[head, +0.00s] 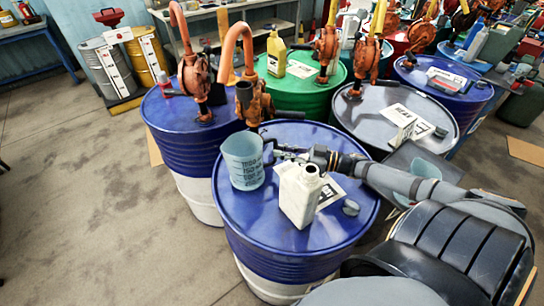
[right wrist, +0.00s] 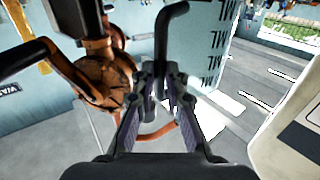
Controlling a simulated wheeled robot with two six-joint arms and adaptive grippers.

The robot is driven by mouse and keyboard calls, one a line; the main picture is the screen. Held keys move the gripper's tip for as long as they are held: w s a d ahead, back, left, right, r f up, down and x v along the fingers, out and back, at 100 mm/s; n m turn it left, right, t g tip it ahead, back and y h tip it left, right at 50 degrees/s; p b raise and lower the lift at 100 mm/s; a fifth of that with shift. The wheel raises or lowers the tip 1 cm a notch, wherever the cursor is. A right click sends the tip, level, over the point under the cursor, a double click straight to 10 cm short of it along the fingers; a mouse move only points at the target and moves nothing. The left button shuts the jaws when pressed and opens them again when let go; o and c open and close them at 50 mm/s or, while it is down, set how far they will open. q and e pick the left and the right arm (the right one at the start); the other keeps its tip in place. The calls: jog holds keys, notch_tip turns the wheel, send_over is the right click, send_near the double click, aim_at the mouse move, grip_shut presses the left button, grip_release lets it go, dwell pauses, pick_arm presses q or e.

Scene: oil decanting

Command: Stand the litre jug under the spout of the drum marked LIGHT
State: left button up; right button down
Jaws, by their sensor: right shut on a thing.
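The litre jug (head: 243,160), pale blue with dark measure marks, is upright at the left side of the front blue-and-white drum (head: 265,225). My right gripper (head: 272,151) is shut on the jug's handle, to the right of its body. In the right wrist view, the jug's marked wall (right wrist: 205,45) stands just beyond the fingers (right wrist: 160,90). A rusty pump (head: 260,103) with a dark pipe end (head: 243,92) shows just above the jug. The front drum's white card (head: 330,192) is partly hidden, its word unclear. I cannot tell if the jug touches the drum top. My left gripper is out of view.
A cream bottle (head: 300,196) stands on the front drum, close to my right forearm. Another blue drum (head: 180,130), a green drum (head: 305,95) and a grey drum (head: 375,110) stand behind, with pumps. The floor at left (head: 80,200) is clear.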

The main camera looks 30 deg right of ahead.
aim_at(272, 162)
jog(key=b+x, duration=0.2)
jog(key=x, duration=0.1)
jog(key=shift+w+a+f, duration=0.1)
jog(key=shift+w+a, duration=0.15)
jog(key=shift+w, duration=0.05)
jog(key=shift+f, duration=0.45)
jog(key=shift+s, duration=0.1)
